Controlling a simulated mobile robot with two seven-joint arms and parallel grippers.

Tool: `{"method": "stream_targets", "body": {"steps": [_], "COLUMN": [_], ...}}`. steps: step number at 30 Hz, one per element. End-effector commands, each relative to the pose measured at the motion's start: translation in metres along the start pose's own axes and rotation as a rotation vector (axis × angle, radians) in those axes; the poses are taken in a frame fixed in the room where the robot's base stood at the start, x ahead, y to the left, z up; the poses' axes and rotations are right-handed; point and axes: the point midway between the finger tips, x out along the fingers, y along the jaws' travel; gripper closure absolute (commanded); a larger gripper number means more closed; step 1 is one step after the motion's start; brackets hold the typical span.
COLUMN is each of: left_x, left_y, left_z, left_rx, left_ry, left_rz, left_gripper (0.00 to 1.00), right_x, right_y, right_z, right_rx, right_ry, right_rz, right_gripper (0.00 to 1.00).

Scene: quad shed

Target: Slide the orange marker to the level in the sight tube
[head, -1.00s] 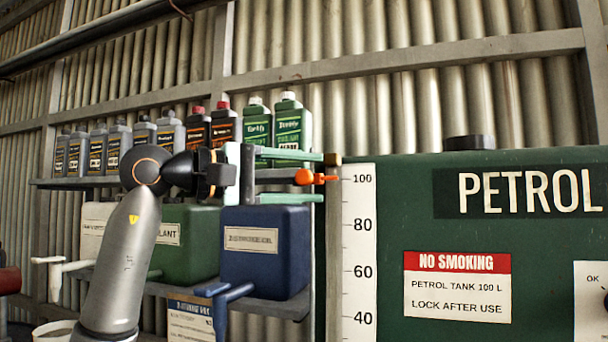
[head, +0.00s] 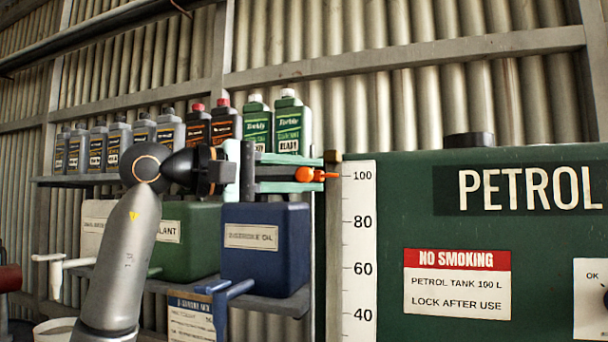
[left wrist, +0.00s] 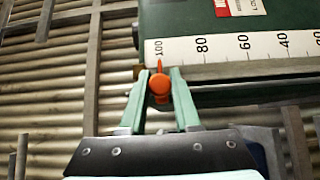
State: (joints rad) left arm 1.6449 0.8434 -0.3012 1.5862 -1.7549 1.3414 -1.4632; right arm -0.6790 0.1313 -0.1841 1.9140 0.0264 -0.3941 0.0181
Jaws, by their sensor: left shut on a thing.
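The orange marker (head: 306,174) sits at the top of the sight tube, with its pointer at about the 100 mark of the white scale (head: 361,250). My left gripper (head: 312,173) is shut on the marker, with its two pale green fingers either side of the round orange knob. In the left wrist view the marker (left wrist: 159,87) shows between the fingertips, close to the 100 end of the scale (left wrist: 225,48). My right gripper is not in view.
The green petrol tank (head: 400,215) fills the right side. A shelf behind my left arm holds several bottles (head: 289,125), with a blue container (head: 265,265) and a green container (head: 190,240) below.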

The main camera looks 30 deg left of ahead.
Motion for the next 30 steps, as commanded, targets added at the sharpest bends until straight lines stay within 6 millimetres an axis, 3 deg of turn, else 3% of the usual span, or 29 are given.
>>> {"method": "stream_targets", "body": {"steps": [25,30], "left_x": [-0.0004,-0.0004], "left_y": [0.0003,-0.0078], "left_z": [-0.0001,-0.0003], "left_rx": [0.0,0.001], "left_ry": [0.0,0.001], "left_rz": [0.001,0.0], "left_gripper": [1.0,1.0], "right_x": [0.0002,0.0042], "right_y": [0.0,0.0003], "right_z": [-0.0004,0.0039], "right_rx": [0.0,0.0], "right_ry": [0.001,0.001], "right_rz": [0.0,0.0], "right_gripper": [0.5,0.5]}}
